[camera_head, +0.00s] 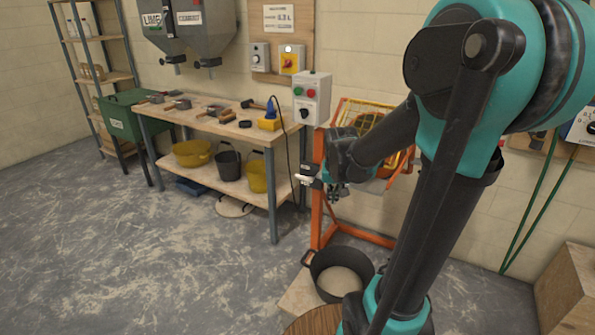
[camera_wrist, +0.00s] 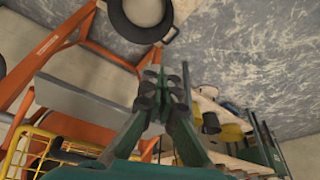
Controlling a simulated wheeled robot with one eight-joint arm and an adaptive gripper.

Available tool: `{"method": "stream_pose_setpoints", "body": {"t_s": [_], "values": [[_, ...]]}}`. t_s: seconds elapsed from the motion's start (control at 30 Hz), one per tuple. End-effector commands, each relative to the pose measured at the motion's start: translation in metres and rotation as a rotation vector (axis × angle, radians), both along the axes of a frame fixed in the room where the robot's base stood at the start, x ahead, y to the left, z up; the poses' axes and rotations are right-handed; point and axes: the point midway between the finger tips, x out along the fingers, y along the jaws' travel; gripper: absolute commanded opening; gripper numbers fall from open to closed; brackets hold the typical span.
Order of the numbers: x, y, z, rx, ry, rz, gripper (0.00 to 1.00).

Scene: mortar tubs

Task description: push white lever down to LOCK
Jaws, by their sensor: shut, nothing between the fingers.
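A small white lever (camera_head: 304,179) sticks out to the left from the orange mixer frame (camera_head: 317,205), below the grey control box. It looks roughly level, and the LOCK marking is not readable. My gripper (camera_head: 336,194) is just to the right of the lever in the head view, pointing down. The gap in depth between them is unclear, and I cannot tell whether they touch. In the wrist view my gripper (camera_wrist: 161,80) has its fingertips together and holds nothing. I cannot make out the lever surely there.
A black tub (camera_head: 312,262) of pale material stands below my gripper. The control box (camera_head: 311,98) is above the lever, beside a workbench (camera_head: 218,118) with tools. A yellow guard (camera_head: 365,118) is behind my arm. The floor at left is clear.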

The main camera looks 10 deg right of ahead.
Motion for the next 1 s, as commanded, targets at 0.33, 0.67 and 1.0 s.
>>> {"method": "stream_pose_setpoints", "body": {"t_s": [0.33, 0.67, 1.0], "values": [[0.122, 0.006, 0.025, 0.003, 0.015, -0.124, 0.00], [0.225, 0.016, 0.029, 0.002, 0.024, -0.240, 0.00], [0.323, 0.030, 0.016, -0.002, 0.024, -0.365, 0.00]]}}
